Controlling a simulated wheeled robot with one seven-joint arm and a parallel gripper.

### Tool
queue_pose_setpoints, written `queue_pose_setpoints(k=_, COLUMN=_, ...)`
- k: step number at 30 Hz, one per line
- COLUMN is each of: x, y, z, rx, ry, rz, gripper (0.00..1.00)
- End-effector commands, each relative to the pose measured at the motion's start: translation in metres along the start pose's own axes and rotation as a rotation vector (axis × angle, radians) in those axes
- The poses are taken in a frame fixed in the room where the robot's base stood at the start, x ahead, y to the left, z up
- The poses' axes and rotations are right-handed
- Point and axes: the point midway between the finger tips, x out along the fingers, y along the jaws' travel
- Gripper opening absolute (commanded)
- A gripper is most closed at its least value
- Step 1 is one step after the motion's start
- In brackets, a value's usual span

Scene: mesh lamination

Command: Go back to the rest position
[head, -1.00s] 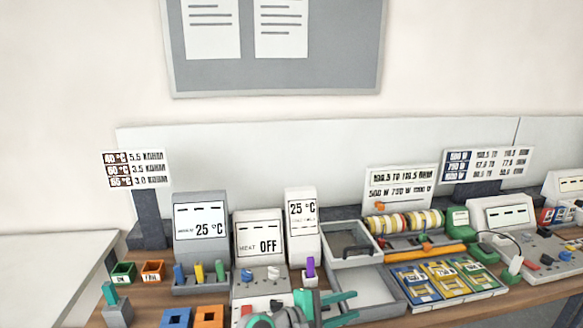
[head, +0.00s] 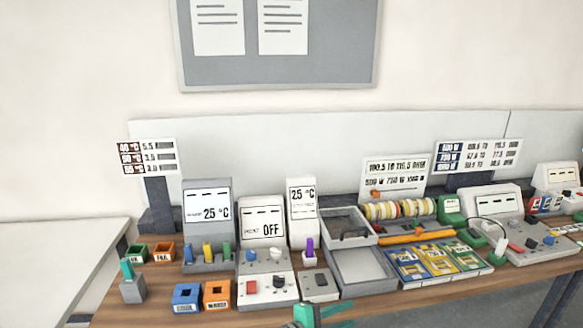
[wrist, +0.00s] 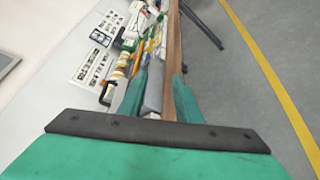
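My gripper (head: 330,310) shows at the bottom edge of the head view, mostly cut off. Its green fingers are in front of the workbench's front edge. In the wrist view my gripper (wrist: 166,80) has its two green fingers apart, with nothing held between them. The grey strip seen in the gap looks like part of the bench beyond. The workbench (head: 390,305) runs across the head view.
The bench holds a heater box reading OFF (head: 262,222), an empty grey tray (head: 362,287), coloured cards (head: 438,260), an orange bin (head: 217,294) and a blue bin (head: 186,296). A side table (head: 60,262) stands left. The wrist view shows open floor (wrist: 275,60) at right.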

Motion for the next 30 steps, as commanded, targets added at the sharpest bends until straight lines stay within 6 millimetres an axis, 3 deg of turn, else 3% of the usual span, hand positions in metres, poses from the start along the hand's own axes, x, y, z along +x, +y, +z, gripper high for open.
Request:
queue_pose_setpoints(k=8, x=-0.005, y=-0.058, z=-0.021, rx=0.054, ry=0.129, rz=0.019, gripper=0.31)
queue_pose_setpoints(k=14, x=-0.025, y=-0.126, z=-0.039, rx=0.151, ry=0.294, rz=0.019, gripper=0.31)
queue_pose_setpoints(k=22, x=-0.075, y=-0.213, z=-0.045, rx=0.348, ry=0.526, rz=-0.032, gripper=0.31)
queue_pose_setpoints(k=30, x=-0.137, y=-0.28, z=-0.022, rx=0.596, ry=0.713, rz=-0.135, gripper=0.31)
